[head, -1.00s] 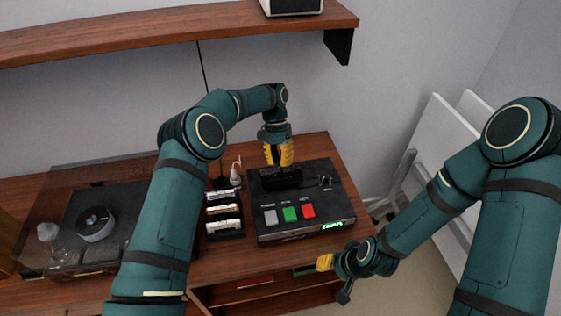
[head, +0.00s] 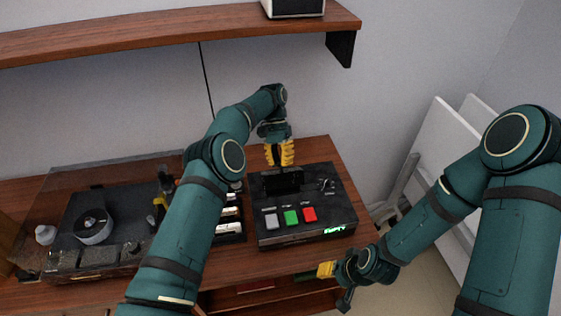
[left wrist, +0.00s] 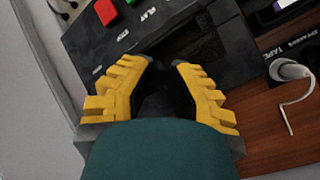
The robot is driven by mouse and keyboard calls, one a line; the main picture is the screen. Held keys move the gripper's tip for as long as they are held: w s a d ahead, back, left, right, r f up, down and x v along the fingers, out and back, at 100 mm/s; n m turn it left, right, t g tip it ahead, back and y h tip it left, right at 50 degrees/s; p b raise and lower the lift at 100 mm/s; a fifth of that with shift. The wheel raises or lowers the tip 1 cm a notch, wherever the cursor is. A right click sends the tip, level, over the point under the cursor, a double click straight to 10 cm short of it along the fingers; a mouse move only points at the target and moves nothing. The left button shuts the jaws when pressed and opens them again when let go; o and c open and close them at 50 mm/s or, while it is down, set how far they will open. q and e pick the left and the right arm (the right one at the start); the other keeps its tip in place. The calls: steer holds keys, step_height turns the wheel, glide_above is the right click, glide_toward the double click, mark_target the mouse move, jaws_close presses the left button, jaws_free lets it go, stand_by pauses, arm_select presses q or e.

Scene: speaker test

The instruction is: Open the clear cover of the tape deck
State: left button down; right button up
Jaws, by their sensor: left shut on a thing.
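The black tape deck (head: 333,204) sits on the wooden cabinet, with grey, green and red buttons along its front. Its cover (head: 284,182) looks like a dark panel standing tilted up at the back left of the deck; its clearness and exact angle are hard to tell. My left gripper (head: 281,163) points down from above, its yellow fingers shut on the cover's upper edge. In the left wrist view my left gripper (left wrist: 164,64) reaches over the deck (left wrist: 128,38), and the fingers hide the held edge. My right gripper (head: 325,270) is low at the cabinet's front; its fingertips are unclear.
A turntable (head: 92,228) under a see-through lid stands at the left, partly behind my left arm. A device with light-coloured switches (head: 229,214) stands left of the deck. A wooden shelf (head: 180,32) runs above. White panels (head: 432,140) lean at the right.

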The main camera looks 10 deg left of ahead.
arm_select(q)
steer(key=shift+f, duration=0.1)
steer(key=c, duration=0.8)
jaws_free()
step_height(320, 180, up, 10)
